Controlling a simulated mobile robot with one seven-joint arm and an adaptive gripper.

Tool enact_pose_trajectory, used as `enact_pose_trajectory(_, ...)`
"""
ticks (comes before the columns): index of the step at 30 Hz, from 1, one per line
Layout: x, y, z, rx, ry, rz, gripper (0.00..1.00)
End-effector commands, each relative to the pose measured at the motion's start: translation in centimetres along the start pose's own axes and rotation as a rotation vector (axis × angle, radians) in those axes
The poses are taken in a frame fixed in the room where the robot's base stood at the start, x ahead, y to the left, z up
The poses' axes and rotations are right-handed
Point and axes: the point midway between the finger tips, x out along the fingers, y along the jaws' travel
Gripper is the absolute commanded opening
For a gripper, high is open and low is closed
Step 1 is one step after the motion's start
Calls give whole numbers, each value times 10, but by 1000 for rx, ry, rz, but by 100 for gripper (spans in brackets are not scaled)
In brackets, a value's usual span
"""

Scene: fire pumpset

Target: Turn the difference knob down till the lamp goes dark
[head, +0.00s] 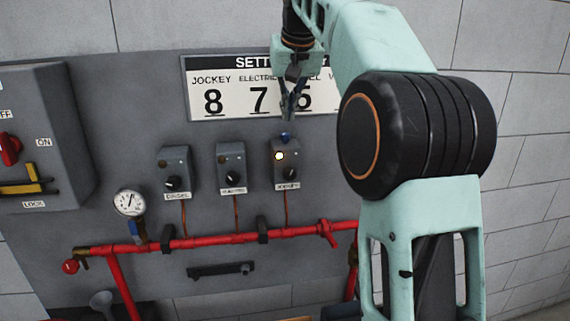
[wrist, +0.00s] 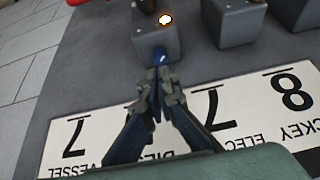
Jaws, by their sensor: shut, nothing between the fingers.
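The right-hand grey switch box (head: 286,172) has a lit lamp (head: 279,156) and a black front knob (head: 290,173); its label seems to read JOCKEY. A small blue knob (head: 286,136) stands on the top of this box. It also shows in the wrist view (wrist: 160,57), just beyond my fingertips, with the glowing lamp (wrist: 165,19) past it. I cannot read any marking on the blue knob. My gripper (head: 288,119) is shut and empty, pointing down just above the blue knob. Whether the tips touch it I cannot tell.
Two more boxes (head: 174,172) (head: 231,168) with unlit lamps stand to the left. A settings sign (head: 220,92) is behind my gripper, partly hidden by my arm. Red pipe (head: 200,242), a gauge (head: 129,201) and a switch cabinet (head: 45,125) are lower and left.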

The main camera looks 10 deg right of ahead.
Motion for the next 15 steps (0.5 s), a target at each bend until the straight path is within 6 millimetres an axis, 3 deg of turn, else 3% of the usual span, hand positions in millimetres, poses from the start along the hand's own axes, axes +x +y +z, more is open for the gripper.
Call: enact_pose_trajectory(15, -10, -2, -3, 0, 0, -1, 0)
